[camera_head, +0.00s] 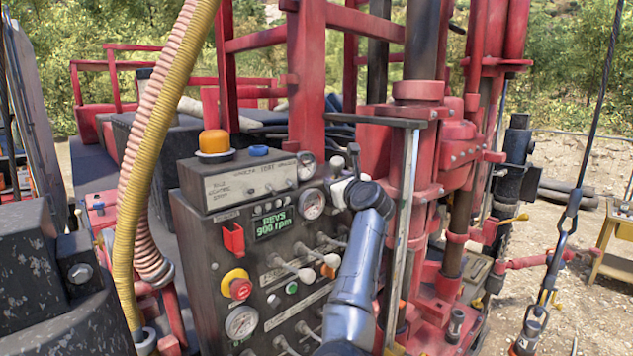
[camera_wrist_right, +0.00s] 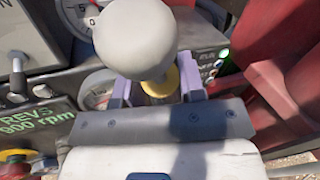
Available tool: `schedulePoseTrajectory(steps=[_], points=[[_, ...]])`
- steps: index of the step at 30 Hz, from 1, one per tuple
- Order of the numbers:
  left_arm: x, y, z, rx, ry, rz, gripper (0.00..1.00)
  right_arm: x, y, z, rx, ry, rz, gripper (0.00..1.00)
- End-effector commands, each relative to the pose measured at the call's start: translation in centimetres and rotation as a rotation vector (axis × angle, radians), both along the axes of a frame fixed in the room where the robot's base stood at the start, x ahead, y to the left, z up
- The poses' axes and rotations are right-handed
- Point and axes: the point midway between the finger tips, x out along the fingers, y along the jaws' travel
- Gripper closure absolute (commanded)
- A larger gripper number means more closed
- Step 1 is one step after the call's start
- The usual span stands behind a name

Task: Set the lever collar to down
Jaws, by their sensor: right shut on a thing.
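The lever with a pale round knob (camera_wrist_right: 135,38) and a yellow collar (camera_wrist_right: 162,84) under it fills the upper middle of the right wrist view. My right gripper (camera_wrist_right: 155,92) has its purple-grey fingers on both sides of the yellow collar and is shut on it. The shaft below the collar is hidden by the gripper. In the head view my right gripper (camera_head: 346,188) is at the upper right of the control panel (camera_head: 205,235), and the collar cannot be made out there. My left gripper is in neither view.
A round gauge (camera_head: 311,204) and a green REVS 900 rpm display (camera_head: 273,225) are beside the gripper. A yellow hose (camera_head: 140,165) hangs left; red mast parts (camera_head: 420,180) stand right.

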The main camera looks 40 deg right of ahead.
Motion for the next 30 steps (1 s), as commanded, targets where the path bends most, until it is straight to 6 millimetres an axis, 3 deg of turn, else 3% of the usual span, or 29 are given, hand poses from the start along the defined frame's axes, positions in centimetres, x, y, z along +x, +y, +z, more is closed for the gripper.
schedulePoseTrajectory(steps=[7, 8, 15, 30], points=[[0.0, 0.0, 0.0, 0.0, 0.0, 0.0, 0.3, 0.2, 0.0, -0.6, 0.004, 0.009, 0.003, 1.0], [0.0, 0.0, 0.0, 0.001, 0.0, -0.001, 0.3, 0.2, 0.0, -0.7, 0.004, 0.01, 0.003, 0.61], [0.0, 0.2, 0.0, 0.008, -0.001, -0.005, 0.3, 0.1, 0.0, -0.5, 0.003, 0.007, 0.003, 0.38], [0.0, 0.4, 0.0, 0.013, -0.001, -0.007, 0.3, 0.6, 0.9, -0.1, 0.002, 0.005, 0.014, 0.37]])
